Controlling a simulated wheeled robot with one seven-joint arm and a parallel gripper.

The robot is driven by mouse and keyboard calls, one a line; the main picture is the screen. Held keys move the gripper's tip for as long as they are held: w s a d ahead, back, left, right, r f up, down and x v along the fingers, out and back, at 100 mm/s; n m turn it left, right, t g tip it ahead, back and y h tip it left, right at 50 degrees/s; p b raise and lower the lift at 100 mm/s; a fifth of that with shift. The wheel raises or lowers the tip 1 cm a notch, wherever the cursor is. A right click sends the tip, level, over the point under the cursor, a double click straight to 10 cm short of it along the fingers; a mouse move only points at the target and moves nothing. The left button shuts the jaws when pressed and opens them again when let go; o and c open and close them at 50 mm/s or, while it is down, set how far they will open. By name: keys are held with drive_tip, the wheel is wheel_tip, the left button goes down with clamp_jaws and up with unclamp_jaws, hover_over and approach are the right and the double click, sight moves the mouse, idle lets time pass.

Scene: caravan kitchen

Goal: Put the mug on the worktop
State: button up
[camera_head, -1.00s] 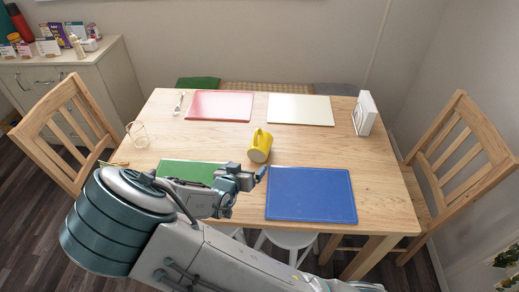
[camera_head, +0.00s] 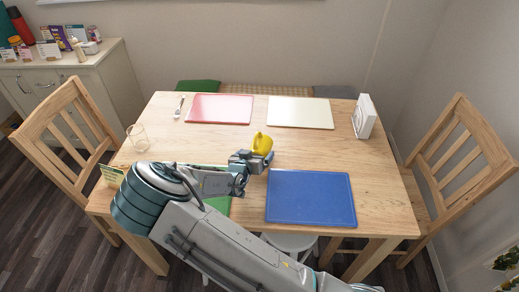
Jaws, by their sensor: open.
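The yellow mug (camera_head: 262,142) lies on its side or tilted on the wooden table, near the middle. My gripper (camera_head: 262,158) is open, right at the near side of the mug, and hides its lower part. I cannot tell whether a finger touches the mug or reaches around it. A low cabinet with a pale top (camera_head: 75,62) stands at the far left; whether it is the worktop is not clear from this view.
On the table (camera_head: 365,185) lie a red mat (camera_head: 220,108), a cream mat (camera_head: 300,112), a blue mat (camera_head: 310,197) and a green mat partly under my arm. A clear glass (camera_head: 138,138) stands left, a white box (camera_head: 364,116) right. Wooden chairs flank both ends.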

drive_tip(key=shift+x, duration=1)
drive_tip(key=shift+c, duration=0.2)
drive_tip(key=shift+r, duration=0.1)
drive_tip(key=c, duration=1.3)
